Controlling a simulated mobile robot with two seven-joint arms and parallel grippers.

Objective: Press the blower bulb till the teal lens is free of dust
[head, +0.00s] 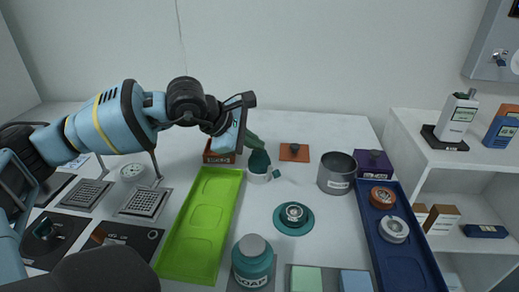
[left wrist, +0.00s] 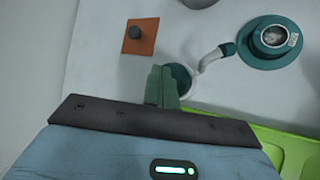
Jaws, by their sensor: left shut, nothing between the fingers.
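The blower has a dark teal bulb (head: 259,159) in a white base, with a thin nozzle pointing toward the lens. In the left wrist view the bulb (left wrist: 181,80) is partly hidden by my fingers, and its pale nozzle (left wrist: 210,58) bends toward the lens. The teal lens (head: 293,217) lies flat on the table in a round teal mount; it also shows in the left wrist view (left wrist: 274,37) with a grey, mottled centre. Whether that is dust is unclear. My left gripper (head: 253,142) is shut and empty, fingers pointing down at the bulb's top; contact is unclear. My right gripper is out of view.
A green tray (head: 229,203) lies left of the lens, and a blue tray (head: 377,245) lies to the right. A grey metal cup (head: 337,173), an orange pad with a knob (head: 294,152) and a soap bottle (head: 252,263) stand around the lens.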

